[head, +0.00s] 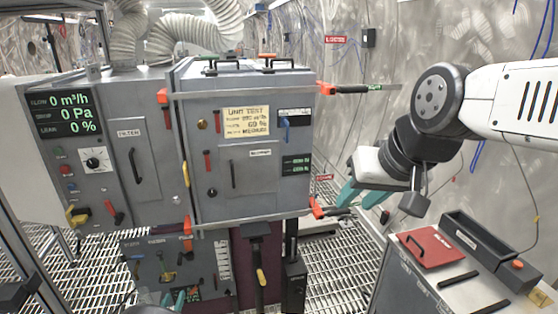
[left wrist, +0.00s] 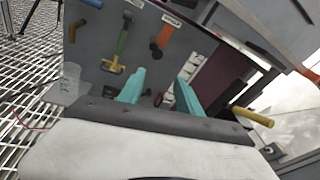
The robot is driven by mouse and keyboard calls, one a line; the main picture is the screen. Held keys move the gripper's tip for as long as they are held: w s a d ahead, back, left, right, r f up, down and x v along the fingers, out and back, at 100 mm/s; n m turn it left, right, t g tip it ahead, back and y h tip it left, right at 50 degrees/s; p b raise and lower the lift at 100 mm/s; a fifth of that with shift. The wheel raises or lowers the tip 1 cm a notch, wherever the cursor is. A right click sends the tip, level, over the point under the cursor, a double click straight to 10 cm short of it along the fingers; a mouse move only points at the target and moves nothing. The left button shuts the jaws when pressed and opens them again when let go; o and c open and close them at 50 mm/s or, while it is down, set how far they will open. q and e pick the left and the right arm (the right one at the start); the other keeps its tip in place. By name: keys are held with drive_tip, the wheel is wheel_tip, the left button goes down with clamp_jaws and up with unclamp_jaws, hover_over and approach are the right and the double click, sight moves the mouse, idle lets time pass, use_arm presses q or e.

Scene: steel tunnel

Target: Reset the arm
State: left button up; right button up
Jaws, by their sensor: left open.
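My left gripper (head: 174,299) shows only as two teal fingertips at the bottom edge of the head view, in front of the lower tool panel. In the left wrist view its two teal fingers (left wrist: 160,92) stand apart with nothing between them, facing the tool panel (left wrist: 95,55). My right arm (head: 500,100) reaches in from the right in the head view. Its gripper (head: 358,202) hangs just right of the grey test cabinet, with its teal fingers apart and no object seen between them. Most of my left arm is out of the head view.
The grey test cabinet (head: 215,175) and a unit with a display (head: 64,115) fill the left and middle. Orange-tipped corner clamps (head: 326,88) stick out from the cabinet. A bench with a red plate (head: 428,247) and black tray (head: 490,250) stands lower right. Grated floor (head: 335,265) lies between.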

use_arm(q)
drive_tip(key=w+a+r+m+g+h, duration=0.1)
drive_tip(key=w+r+m+g+h, duration=0.15)
drive_tip(key=w+r+m, duration=0.45)
drive_tip(key=w+a+r+m+g+h, duration=0.15)
drive_tip(key=r+m+g, duration=0.25)
drive_tip(key=r+m, duration=0.55)
drive_tip(key=d+r+m+g+y, duration=0.1)
drive_tip(key=d+r+m+y, duration=0.3)
drive_tip(key=r, duration=0.6)
drive_tip(key=d+r+m+g+h, duration=0.1)
drive_tip(key=d+r+m+g, duration=0.1)
drive_tip(key=r+m, duration=0.5)
drive_tip(key=s+d+r+m, duration=0.3)
drive_tip(key=s+d+r, duration=0.25)
drive_tip(key=r, duration=0.35)
drive_tip(key=s+d+r+m, duration=0.2)
drive_tip(key=s+d+r, duration=0.35)
drive_tip(key=r, duration=0.45)
drive_tip(key=s+d+r+m+h, duration=0.1)
drive_tip(key=s+d+r+m, duration=0.1)
drive_tip(key=s, duration=0.6)
drive_tip(key=s+d+r+m+h, duration=0.1)
drive_tip(key=s+d+r+m, duration=0.2)
drive_tip(key=s+d+m, duration=0.2)
drive_tip(key=s+d, duration=0.2)
drive_tip(key=s, duration=0.2)
drive_tip(key=shift+d+r+g, duration=0.2)
drive_tip(key=shift+r+g, duration=0.1)
drive_tip(key=shift+g, duration=0.05)
